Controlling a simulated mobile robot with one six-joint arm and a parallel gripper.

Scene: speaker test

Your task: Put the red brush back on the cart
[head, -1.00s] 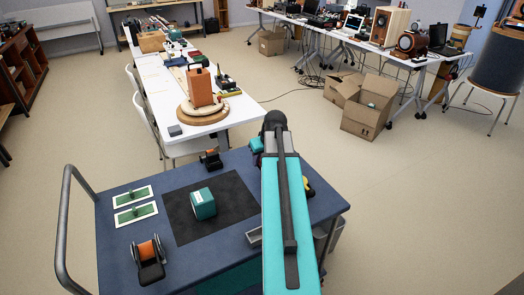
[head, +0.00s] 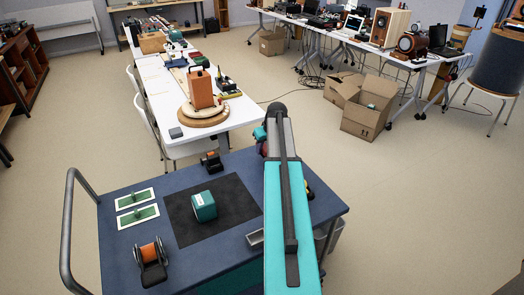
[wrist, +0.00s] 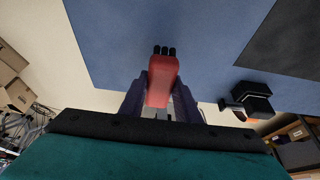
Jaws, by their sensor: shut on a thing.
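The red brush (wrist: 159,82) is between the purple fingers of my gripper (wrist: 160,92) in the wrist view, its dark bristle end pointing away from my wrist. My gripper is shut on it. Beyond it lies the blue top of the cart (wrist: 110,40). In the head view the cart (head: 190,262) stands in front of me, and my arm reaches over its right part. My gripper (head: 262,143) is near the cart's far right edge, mostly hidden behind my arm. The gap between the brush and the cart top cannot be judged.
On the cart are a black mat (head: 234,198) with a teal block (head: 203,206), two green boards (head: 137,214), an orange-and-black roll holder (head: 150,262) and a small black-and-orange item (head: 212,162). A small tray (head: 255,238) is beside my arm. A white table (head: 240,108) stands beyond.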

